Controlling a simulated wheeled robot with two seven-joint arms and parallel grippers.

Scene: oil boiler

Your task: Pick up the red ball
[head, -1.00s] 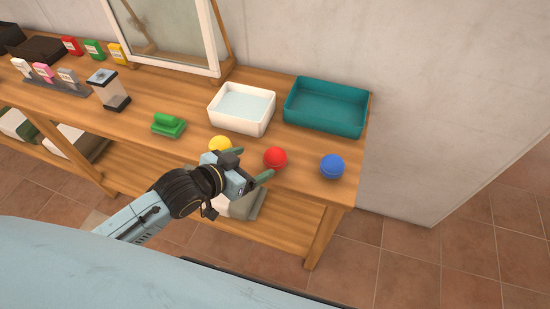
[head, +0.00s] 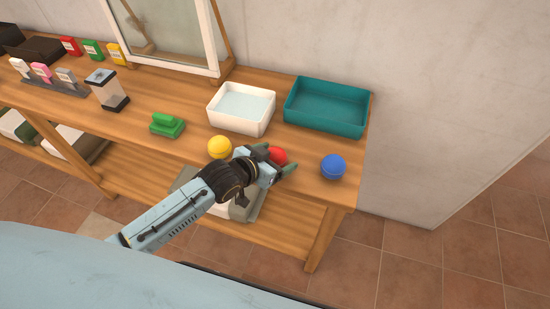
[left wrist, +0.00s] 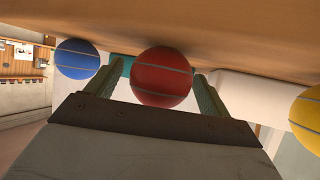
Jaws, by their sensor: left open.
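The red ball (head: 278,155) sits on the wooden table near its front edge, between a yellow ball and a blue ball. My left gripper (head: 274,160) is open at the red ball, with one finger on each side of it. In the left wrist view the red ball (left wrist: 162,77) lies between the two green fingers (left wrist: 155,92), with small gaps visible beside it. The near part of the ball is partly hidden by the gripper in the head view. My right gripper is not in view.
The yellow ball (head: 219,147) is just left of the gripper and the blue ball (head: 333,167) is to the right. A white tray (head: 241,128) and a teal tray (head: 325,127) stand behind. A green brush-like object (head: 167,125) lies farther left.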

